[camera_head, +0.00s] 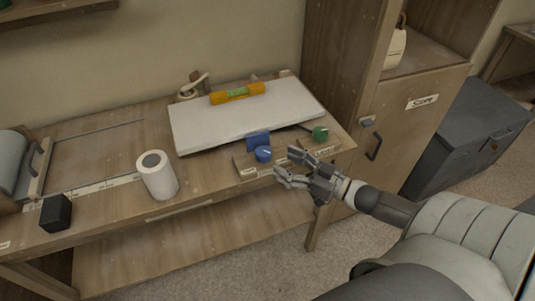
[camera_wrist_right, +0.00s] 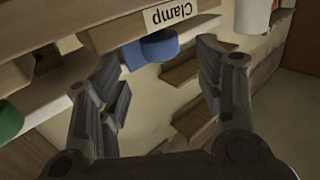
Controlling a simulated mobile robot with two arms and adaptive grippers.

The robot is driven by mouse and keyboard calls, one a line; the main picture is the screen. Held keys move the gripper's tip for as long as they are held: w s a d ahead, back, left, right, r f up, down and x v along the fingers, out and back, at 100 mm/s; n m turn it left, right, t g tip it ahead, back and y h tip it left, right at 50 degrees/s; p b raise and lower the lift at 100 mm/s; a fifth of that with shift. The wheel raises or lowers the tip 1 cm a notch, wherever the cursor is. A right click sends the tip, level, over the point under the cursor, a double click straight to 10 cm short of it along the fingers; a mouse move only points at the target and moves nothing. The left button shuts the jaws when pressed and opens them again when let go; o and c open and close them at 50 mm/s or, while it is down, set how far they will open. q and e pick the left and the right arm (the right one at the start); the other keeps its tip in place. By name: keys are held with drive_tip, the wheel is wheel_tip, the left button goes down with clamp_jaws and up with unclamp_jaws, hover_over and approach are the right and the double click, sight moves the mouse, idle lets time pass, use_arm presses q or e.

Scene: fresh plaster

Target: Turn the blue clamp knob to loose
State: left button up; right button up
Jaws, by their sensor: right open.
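The blue clamp knob (camera_head: 263,154) sits on a small wooden block (camera_head: 243,166) at the front edge of the bench, below a blue clamp piece (camera_head: 257,139). My right gripper (camera_head: 282,165) is open and empty, just right of the blue knob, and appears apart from it. In the right wrist view the blue knob (camera_wrist_right: 150,50) shows upside down beyond the open fingers (camera_wrist_right: 165,90), next to a label reading "Clamp" (camera_wrist_right: 168,12). The knob's marking is too small to read. My left gripper is not in view.
A green knob (camera_head: 320,133) sits close to the right on its own block. A white roll (camera_head: 157,175) and black block (camera_head: 56,212) stand left. A wooden cabinet (camera_head: 400,130) is at right.

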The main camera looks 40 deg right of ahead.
sight(270, 156)
drive_tip(key=shift+x, duration=3.35)
drive_tip(key=c, duration=1)
